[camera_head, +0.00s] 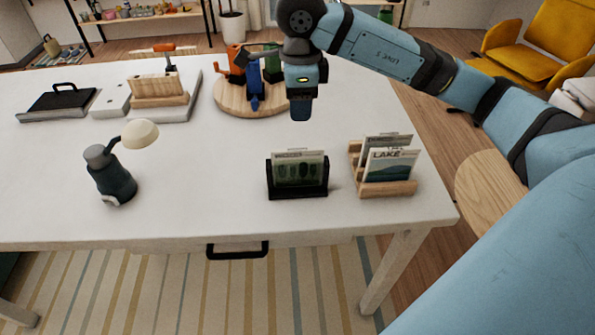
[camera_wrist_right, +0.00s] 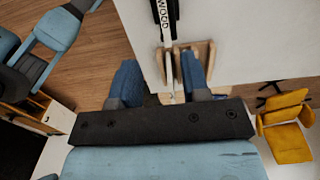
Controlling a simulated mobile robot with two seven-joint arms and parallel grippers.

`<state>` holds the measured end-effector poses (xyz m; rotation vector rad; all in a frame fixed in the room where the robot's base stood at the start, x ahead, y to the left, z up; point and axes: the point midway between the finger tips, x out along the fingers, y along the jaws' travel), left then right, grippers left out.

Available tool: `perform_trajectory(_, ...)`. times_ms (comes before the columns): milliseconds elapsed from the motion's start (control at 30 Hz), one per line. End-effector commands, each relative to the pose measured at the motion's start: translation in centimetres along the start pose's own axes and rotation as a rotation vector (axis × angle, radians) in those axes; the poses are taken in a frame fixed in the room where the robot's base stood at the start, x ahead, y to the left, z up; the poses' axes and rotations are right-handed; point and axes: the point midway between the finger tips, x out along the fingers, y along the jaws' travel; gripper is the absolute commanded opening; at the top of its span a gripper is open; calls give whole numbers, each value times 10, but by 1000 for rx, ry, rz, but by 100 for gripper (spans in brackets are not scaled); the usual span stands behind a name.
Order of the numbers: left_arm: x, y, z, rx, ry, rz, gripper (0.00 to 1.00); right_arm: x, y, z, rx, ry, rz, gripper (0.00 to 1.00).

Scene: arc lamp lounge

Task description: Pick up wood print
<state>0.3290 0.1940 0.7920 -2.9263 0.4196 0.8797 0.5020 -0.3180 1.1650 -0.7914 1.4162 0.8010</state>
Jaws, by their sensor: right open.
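A wooden rack (camera_head: 370,190) near the table's right front corner holds two upright prints. The front one is a LAKE print (camera_head: 390,168). A second print (camera_head: 388,141) stands behind it, mostly hidden, its title too small to read here. My left gripper is out of view.
A black rack (camera_head: 297,193) with a green print (camera_head: 298,170) stands left of the wooden rack. A round wooden board (camera_head: 232,98) with colored clamp-like items lies behind. A small lamp (camera_head: 115,175) stands left. The front middle of the white table (camera_head: 210,190) is clear.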

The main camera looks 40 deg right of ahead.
Motion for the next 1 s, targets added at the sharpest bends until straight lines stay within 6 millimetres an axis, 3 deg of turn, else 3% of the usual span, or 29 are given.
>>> perform_trajectory(400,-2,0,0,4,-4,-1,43,71,-1,-2,4,10,-2,43)
perform_trajectory(633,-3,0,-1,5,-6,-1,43,88,-2,-1,1,8,-2,43)
perform_trajectory(1000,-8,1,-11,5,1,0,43,132,-5,3,2,6,-3,43)
